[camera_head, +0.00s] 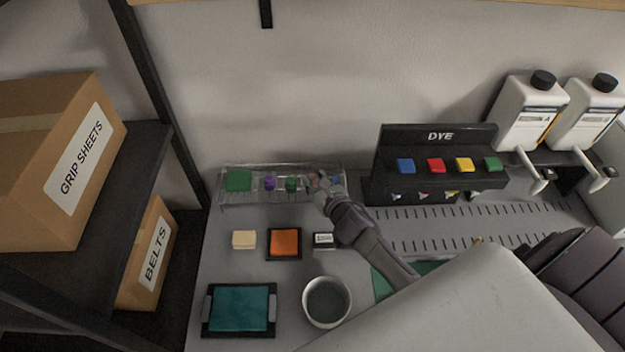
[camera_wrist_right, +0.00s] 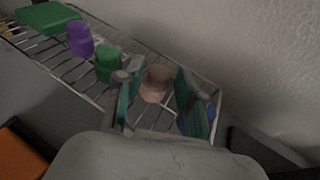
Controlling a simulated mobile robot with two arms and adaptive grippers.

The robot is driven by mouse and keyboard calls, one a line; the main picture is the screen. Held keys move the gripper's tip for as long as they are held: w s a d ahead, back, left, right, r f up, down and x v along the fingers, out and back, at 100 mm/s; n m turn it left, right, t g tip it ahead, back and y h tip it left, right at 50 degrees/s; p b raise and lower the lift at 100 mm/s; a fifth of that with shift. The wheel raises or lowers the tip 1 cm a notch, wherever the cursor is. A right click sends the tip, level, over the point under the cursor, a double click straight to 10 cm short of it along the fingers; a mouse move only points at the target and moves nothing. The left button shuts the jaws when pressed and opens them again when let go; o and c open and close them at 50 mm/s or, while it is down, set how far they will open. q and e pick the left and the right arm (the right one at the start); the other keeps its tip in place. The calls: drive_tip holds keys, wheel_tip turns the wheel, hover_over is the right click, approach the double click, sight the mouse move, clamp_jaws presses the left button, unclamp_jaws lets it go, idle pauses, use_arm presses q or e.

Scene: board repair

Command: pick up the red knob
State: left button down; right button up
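A dull pinkish-red knob (camera_wrist_right: 155,83) stands on the wire rack (camera_wrist_right: 62,68) in the right wrist view. It is the only reddish knob there. My right gripper (camera_wrist_right: 157,100) is open, with one finger on each side of the knob; I cannot tell whether either finger touches it. In the head view my right gripper (camera_head: 322,187) is over the right part of the rack (camera_head: 232,200) and mostly hides the knob. My left gripper is not in view.
A green knob (camera_wrist_right: 108,64), a purple knob (camera_wrist_right: 80,39) and a green block (camera_wrist_right: 47,17) share the rack. Something blue (camera_wrist_right: 211,112) lies beyond the right finger. The wall is close behind. A black DYE stand (camera_head: 437,148) stands right of the gripper; a white bowl (camera_head: 327,318) is in front.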

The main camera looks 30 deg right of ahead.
drive_tip(key=shift+x, duration=1.2)
drive_tip(key=shift+s, duration=0.1)
clamp_jaws()
